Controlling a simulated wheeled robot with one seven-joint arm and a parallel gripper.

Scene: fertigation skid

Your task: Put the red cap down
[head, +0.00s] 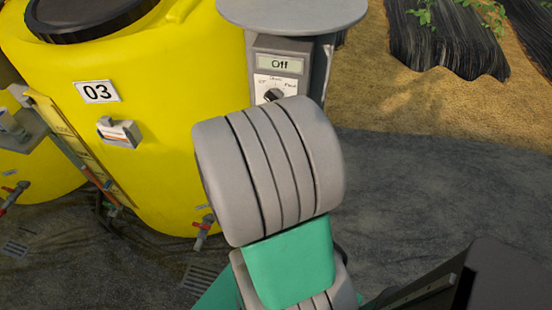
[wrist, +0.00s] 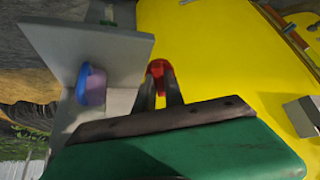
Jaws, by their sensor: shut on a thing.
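The red cap (wrist: 158,68) shows in the wrist view between the tips of my gripper (wrist: 160,86). My gripper's dark fingers are shut on it, and the fingers hide part of it. The yellow tank wall fills the view behind the cap. In the head view neither the cap nor my gripper shows; my own grey and green arm stands in the middle of that view.
A grey plate (wrist: 125,45) lies left of my gripper in the wrist view, with a blue and purple object (wrist: 90,85) at it. In the head view are a yellow tank (head: 160,60) marked 03, a control box (head: 280,65) reading Off, and a round grey top (head: 290,12).

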